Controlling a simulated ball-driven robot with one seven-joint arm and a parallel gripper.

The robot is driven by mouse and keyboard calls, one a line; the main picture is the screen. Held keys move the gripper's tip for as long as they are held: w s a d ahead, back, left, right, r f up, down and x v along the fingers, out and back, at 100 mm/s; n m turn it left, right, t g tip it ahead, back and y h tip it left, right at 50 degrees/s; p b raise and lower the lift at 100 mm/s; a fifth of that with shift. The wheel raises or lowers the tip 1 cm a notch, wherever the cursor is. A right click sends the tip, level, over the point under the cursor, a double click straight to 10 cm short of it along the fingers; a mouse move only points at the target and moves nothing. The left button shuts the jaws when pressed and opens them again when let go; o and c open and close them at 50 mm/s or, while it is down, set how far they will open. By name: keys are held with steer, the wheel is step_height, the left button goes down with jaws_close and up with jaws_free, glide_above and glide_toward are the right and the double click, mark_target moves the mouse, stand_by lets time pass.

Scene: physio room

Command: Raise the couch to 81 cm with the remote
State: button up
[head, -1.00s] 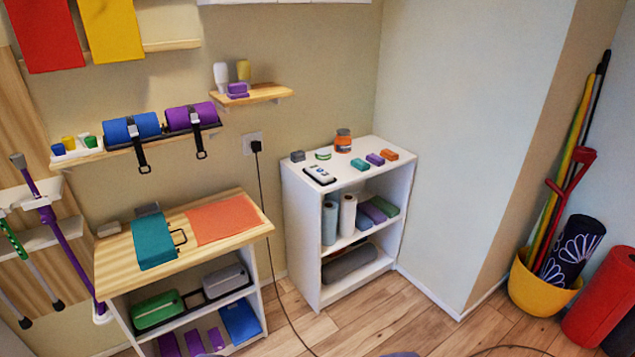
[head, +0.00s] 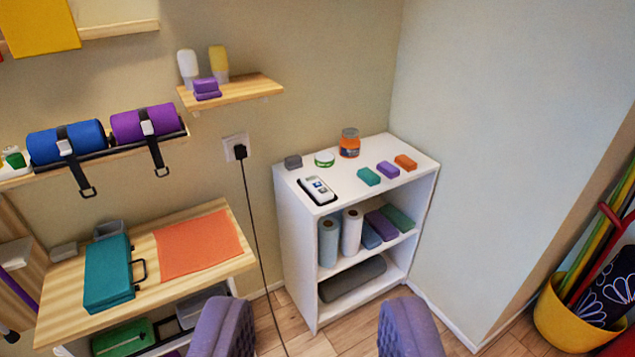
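The remote (head: 318,190), a white handset with a dark edge and small buttons, lies flat on top of the white shelf unit (head: 344,204), near its front left edge. My gripper (head: 316,335) shows at the bottom of the view as two grey-purple fingers set wide apart. It is open, with only floor and the shelf's lower front visible between the fingers. It is apart from the remote, which appears above the gap. The couch is not in view.
A wooden-topped unit (head: 150,262) stands left. A black cable (head: 256,230) hangs from the socket. A yellow bucket (head: 580,320) stands right.

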jaws_close()
stand_by(1.5)
